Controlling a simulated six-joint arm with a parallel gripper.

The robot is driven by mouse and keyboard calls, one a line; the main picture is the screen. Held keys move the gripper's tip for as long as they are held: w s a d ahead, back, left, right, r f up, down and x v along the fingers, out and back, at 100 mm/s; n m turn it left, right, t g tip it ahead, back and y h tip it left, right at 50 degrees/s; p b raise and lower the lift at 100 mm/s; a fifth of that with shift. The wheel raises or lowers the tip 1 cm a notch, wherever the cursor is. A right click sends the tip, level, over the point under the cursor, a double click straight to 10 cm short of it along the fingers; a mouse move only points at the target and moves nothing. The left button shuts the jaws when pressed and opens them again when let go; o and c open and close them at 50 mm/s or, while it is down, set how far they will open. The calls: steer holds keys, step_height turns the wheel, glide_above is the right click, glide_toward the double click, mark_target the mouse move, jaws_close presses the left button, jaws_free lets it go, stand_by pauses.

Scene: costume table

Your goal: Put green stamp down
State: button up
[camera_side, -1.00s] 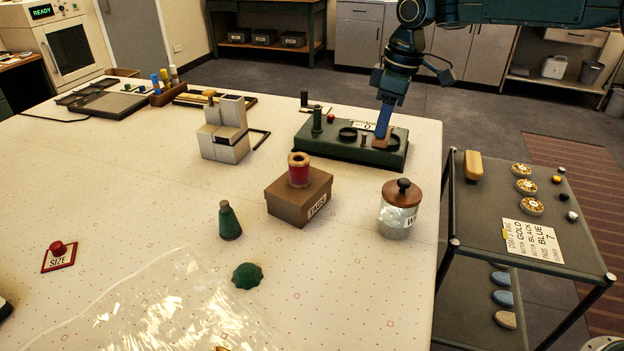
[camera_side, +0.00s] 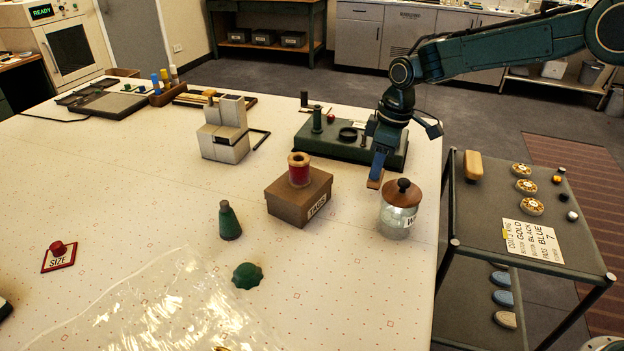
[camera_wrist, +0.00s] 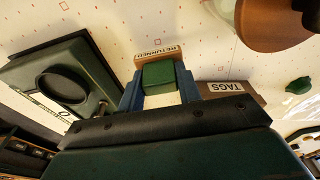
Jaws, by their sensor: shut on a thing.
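The green stamp (camera_wrist: 158,74) is a small green block on a light brown base lettered RETURNED. In the wrist view it sits between the two blue fingers of my gripper (camera_wrist: 160,88), which is shut on it. In the side view my gripper (camera_side: 377,172) points down between the dark green stand and the lidded jar. Only the stamp's brown base (camera_side: 375,184) shows there, below the fingers. I cannot tell whether the base touches the table (camera_side: 130,200).
The lidded jar (camera_side: 396,222) stands close in front of my gripper. The TAGS box (camera_side: 290,200) with a red spool is to the left. The dark green stand (camera_side: 335,148) with rings lies behind. The cart (camera_side: 480,225) is right.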

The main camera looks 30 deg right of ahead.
steer(key=shift+f, duration=1.15)
steer(key=shift+f, duration=0.15)
steer(key=o, duration=1)
step_height(320, 180, up, 12)
steer(key=s+d, duration=0.1)
steer(key=shift+s+d, duration=0.15)
